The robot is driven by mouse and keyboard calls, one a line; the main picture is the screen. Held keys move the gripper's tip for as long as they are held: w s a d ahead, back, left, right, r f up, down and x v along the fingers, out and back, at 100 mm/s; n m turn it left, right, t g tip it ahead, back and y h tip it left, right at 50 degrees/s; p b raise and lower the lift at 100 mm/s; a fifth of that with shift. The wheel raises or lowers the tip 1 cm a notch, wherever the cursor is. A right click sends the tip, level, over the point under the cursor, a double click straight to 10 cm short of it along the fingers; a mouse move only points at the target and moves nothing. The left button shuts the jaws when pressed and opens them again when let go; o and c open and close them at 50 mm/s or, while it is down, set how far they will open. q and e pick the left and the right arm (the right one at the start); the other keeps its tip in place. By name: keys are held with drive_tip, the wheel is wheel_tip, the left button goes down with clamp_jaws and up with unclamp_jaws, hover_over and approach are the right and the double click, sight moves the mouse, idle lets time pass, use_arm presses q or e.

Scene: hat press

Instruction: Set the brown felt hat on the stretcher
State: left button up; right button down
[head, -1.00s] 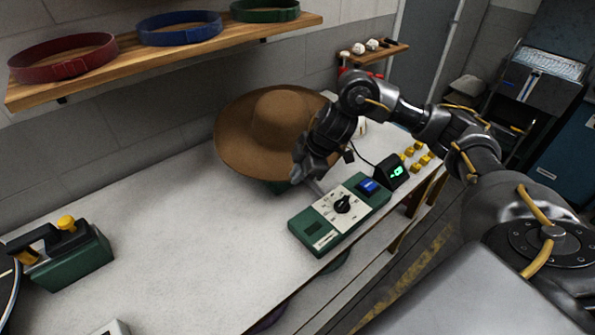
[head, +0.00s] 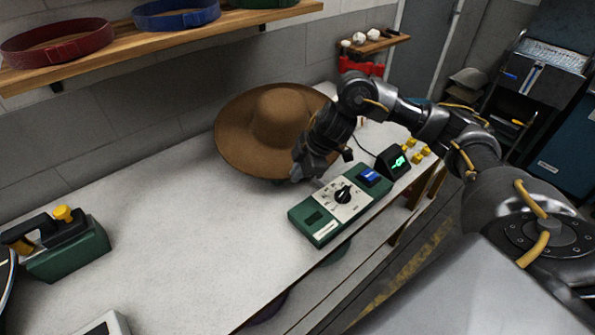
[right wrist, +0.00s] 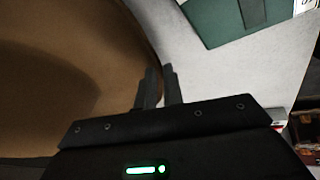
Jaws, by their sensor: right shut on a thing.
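The brown felt hat (head: 270,130), wide-brimmed with a rounded crown, is over the back right of the white table in the head view. Its brim fills the left of the right wrist view (right wrist: 70,70). My right gripper (head: 299,173) is at the brim's near right edge, shut on it; the brim edge runs to between the two fingers in the wrist view (right wrist: 160,88). The stretcher is not visible; the brim covers whatever is beneath, and I cannot tell whether the hat rests on anything. My left gripper is out of view.
A green control box with a dial (head: 320,222) lies just in front of my right gripper, beside a small display (head: 391,163) and yellow knobs (head: 420,152). A wooden shelf (head: 120,65) with hat bands hangs behind. The table's middle (head: 190,225) is clear.

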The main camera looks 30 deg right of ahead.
drive_tip(key=shift+f+b, duration=0.45)
drive_tip(key=shift+f, duration=0.95)
idle(0.4)
drive_tip(key=c, duration=1.4)
unclamp_jaws()
drive_tip(key=shift+c, duration=0.2)
drive_tip(key=v, duration=1)
drive_tip(key=shift+r+p, duration=0.3)
drive_tip(key=shift+r, duration=0.05)
drive_tip(key=shift+s+d, duration=0.15)
